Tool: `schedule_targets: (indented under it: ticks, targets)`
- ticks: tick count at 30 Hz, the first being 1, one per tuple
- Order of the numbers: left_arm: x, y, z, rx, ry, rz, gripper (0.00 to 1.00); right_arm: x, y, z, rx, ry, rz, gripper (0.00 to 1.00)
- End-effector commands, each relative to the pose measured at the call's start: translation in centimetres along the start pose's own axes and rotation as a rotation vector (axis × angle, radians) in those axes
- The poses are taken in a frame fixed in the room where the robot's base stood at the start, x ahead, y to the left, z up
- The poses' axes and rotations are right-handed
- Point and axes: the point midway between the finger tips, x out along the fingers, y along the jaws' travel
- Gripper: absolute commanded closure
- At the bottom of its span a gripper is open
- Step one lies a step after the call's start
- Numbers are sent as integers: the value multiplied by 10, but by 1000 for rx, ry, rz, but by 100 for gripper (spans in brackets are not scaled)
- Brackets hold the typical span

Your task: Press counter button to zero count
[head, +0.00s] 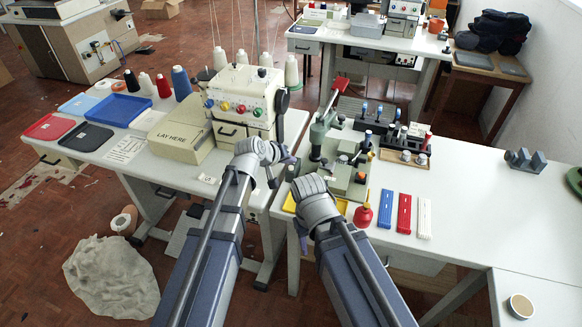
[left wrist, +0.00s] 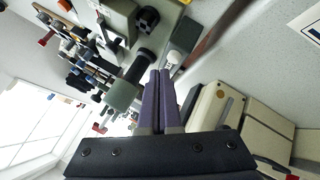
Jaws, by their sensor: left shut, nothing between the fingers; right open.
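My left gripper (head: 288,158) is shut and empty, at the gap between the two tables, close to the green machine (head: 347,172). In the left wrist view its purple fingers (left wrist: 159,102) lie together, pointing at the green machine (left wrist: 122,92), with a black cylinder and a pale round knob (left wrist: 178,60) near their tips. I cannot tell whether they touch anything. My right gripper (head: 302,190) is open, low at the front left edge of the right table, its fingers mostly hidden by its own wrist. I cannot pick out the counter or its button for certain.
A cream sewing machine (head: 243,97) with coloured knobs and a "LAY HERE" box (head: 181,136) stand on the left table. The right table (head: 470,190) is mostly clear.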

Motion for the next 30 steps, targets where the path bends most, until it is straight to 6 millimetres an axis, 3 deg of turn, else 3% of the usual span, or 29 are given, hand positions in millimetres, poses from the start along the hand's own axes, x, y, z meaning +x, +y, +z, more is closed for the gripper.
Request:
schedule_targets:
  ticks: [21, 30]
  targets:
    - [0, 0, 0, 0, 0, 0, 100, 0, 0, 0, 0, 0, 0, 50]
    - [6, -5, 5, 0, 0, 0, 100, 9, -1, 0, 0, 0, 0, 50]
